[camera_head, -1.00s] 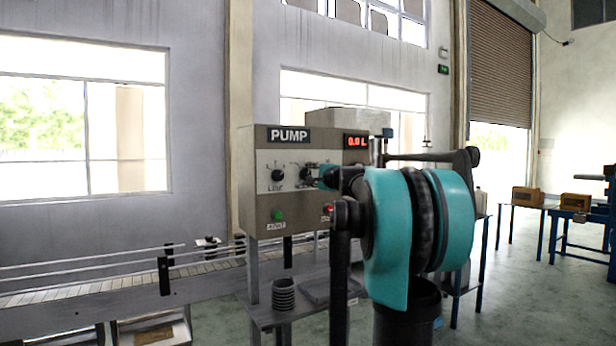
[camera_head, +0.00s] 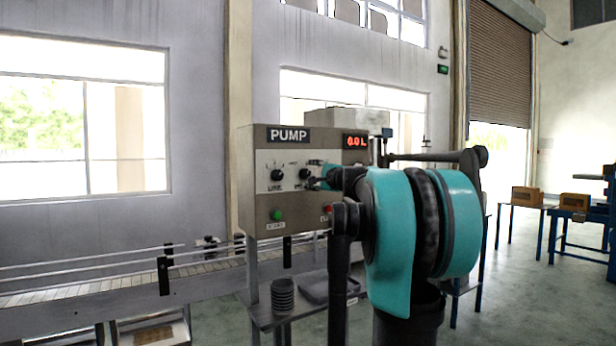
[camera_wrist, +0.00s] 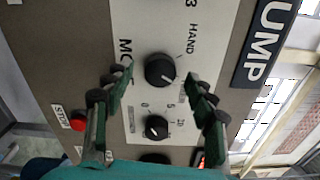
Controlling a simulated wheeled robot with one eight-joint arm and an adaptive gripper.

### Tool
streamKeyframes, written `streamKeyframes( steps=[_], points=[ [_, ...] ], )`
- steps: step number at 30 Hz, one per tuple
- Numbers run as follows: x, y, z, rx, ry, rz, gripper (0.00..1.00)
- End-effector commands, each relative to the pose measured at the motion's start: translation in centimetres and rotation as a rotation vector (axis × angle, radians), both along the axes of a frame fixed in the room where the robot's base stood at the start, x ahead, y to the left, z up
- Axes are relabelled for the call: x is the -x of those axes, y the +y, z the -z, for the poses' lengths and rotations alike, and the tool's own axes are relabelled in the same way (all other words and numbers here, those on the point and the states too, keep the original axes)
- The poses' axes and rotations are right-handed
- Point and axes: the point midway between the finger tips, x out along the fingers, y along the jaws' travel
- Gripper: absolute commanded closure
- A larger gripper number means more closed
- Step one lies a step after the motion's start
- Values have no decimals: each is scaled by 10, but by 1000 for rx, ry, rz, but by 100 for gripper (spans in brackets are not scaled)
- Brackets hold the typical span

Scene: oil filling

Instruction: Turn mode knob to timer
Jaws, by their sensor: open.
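The mode knob (camera_wrist: 160,70) is a round black knob on the pale panel of the pump box, with HAND printed by it and a partly covered label starting "MO" on its other side. It sits between the two fingertips of my gripper (camera_wrist: 160,77). The fingers are open, with pale panel showing between each finger and the knob; I see no contact. In the head view my gripper (camera_head: 314,180) reaches the front of the pump box (camera_head: 256,218) from the right and partly covers the knob area. The word TIMER is not readable.
A smaller numbered knob (camera_wrist: 156,127) lies close beside the mode knob, between my fingers. The red STOP button (camera_wrist: 78,120) is outside one finger. The line knob (camera_head: 277,175) and a green button (camera_head: 277,214) are further left. A conveyor (camera_head: 120,282) runs at left.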

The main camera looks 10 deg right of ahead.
Motion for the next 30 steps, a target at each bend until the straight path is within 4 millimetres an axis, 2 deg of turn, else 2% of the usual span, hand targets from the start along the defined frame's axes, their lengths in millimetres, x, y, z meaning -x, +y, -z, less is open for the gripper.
streamKeyframes(
  steps=[9, 15, 21, 30],
  points=[
    [62, -22, 0, 0, 0, 5, 44],
    [89, -29, 0, 0, 0, 3, 44],
    [98, -32, 0, 0, 0, 2, 44],
    [98, -31, 2, 5, 1, -1, 44]
  ],
)
